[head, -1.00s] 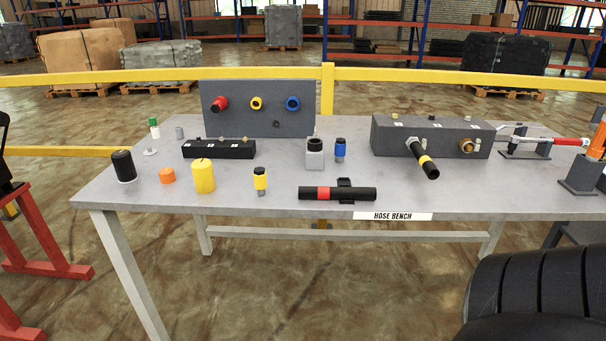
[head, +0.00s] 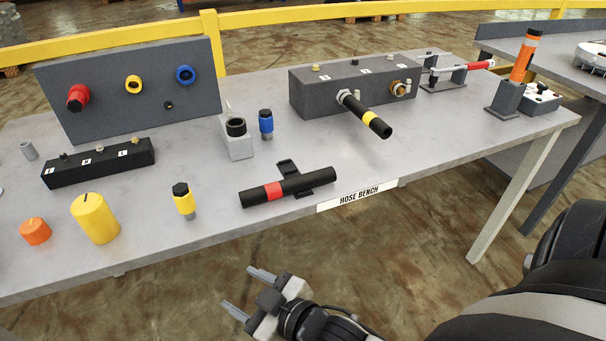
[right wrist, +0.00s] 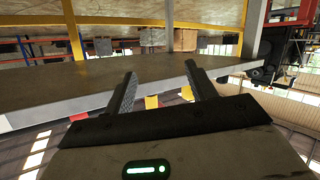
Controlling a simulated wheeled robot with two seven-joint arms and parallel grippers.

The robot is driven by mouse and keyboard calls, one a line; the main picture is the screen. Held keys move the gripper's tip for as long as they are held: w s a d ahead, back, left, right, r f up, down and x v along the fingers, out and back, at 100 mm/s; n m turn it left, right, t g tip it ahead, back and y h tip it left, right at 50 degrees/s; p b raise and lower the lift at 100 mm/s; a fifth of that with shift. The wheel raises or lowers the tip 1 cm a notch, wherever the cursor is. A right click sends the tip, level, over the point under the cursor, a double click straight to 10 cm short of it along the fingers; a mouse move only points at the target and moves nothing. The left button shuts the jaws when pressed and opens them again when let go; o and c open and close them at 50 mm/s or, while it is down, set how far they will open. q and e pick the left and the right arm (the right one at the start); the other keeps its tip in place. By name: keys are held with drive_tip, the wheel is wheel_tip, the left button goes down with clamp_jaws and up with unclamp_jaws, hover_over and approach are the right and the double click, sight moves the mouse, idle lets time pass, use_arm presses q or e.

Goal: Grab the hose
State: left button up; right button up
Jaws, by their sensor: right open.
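A black hose with a red band (head: 273,190) lies across a small black cradle (head: 291,170) near the front edge of the hose bench. A second black hose with a yellow band (head: 367,117) sticks out from the front of a long grey block (head: 328,92). My right gripper (head: 248,292) is in front of the bench, below and apart from the red-banded hose. Its two fingers are spread and empty. In the right wrist view, the open fingers (right wrist: 162,88) point toward the bench edge (right wrist: 75,112); I cannot make out a hose there. My left gripper is not in view.
A grey panel (head: 120,105) carries red, yellow and blue fittings. A yellow cylinder (head: 95,219), a yellow-and-black fitting (head: 184,200) and an orange cap (head: 35,231) stand left of the red-banded hose. Another table (head: 560,50) is at the right.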

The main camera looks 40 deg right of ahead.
drive_tip(key=w+a+r+n+t+y, duration=0.3)
drive_tip(key=w+r+n, duration=0.2)
drive_tip(key=r, duration=0.2)
drive_tip(key=w+a+r+n+g+y, duration=0.25)
drive_tip(key=a+r+n+y, duration=0.35)
drive_tip(key=r+n+y, duration=0.65)
wheel_tip(320, 180, up, 5)
drive_tip(key=n+g+h+b, duration=0.2)
drive_tip(key=n+g+h, duration=1.2)
drive_tip(key=n+h, duration=1)
hover_over(285, 182)
drive_tip(key=n+y, duration=0.4)
drive_tip(key=f, duration=0.9)
drive_tip(key=shift+w+a+f, duration=0.1)
drive_tip(key=shift+w, duration=0.15)
drive_tip(key=f, duration=0.4)
drive_tip(key=shift+s, duration=0.25)
drive_tip(key=shift+f, duration=0.65)
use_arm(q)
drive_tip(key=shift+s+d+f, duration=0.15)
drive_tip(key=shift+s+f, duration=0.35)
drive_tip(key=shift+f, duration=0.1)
use_arm(e)
drive_tip(key=c, duration=1.1)
